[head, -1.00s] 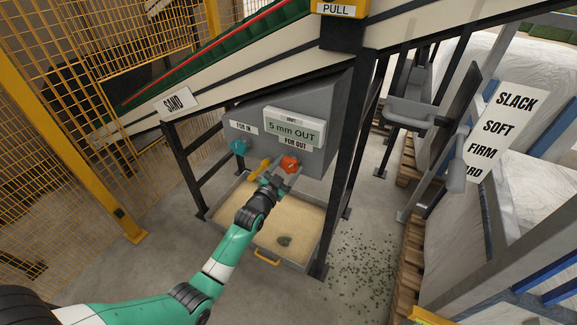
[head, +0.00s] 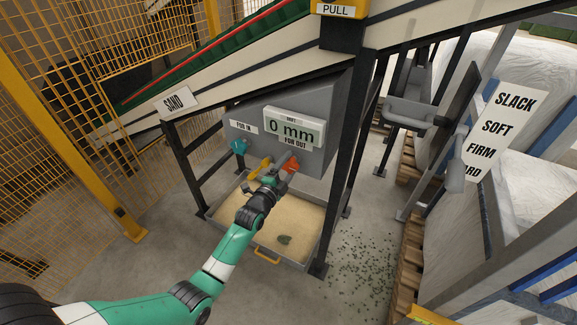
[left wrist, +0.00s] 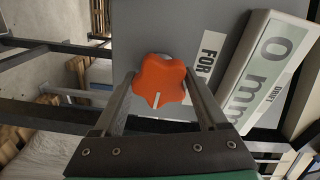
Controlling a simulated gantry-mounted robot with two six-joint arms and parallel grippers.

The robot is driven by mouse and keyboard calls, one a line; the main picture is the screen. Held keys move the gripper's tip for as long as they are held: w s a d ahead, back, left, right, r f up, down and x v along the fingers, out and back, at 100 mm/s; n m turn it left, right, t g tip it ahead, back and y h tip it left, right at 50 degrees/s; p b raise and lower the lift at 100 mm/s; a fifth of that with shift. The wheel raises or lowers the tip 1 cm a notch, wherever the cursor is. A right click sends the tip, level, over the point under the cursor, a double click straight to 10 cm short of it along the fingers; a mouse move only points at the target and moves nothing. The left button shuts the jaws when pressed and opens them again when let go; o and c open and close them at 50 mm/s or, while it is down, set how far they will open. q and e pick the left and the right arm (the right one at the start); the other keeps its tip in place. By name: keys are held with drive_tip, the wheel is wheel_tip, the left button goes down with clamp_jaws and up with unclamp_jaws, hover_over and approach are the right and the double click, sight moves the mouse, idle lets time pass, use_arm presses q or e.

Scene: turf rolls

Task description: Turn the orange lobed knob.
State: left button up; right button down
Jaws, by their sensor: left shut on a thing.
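The orange lobed knob (head: 290,163) sits on the grey box face under the "FOR OUT" label. In the left wrist view the knob (left wrist: 160,82) has a white pointer mark toward the bottom of the picture. My left gripper (head: 283,170) is shut on the knob, with one finger on each side of it. The drift display (head: 294,128) above reads "0 mm". My right gripper is not in view.
A teal knob (head: 238,146) by the "FOR IN" label and a yellow handle (head: 261,167) are left of the orange knob. A sand tray (head: 222,215) lies below. Dark frame posts (head: 347,165) stand close on the right.

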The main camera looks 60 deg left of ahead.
use_arm(q)
drive_tip(key=m, duration=0.5)
drive_tip(key=shift+m, duration=0.3)
idle(0.4)
drive_tip(key=o, duration=1.3)
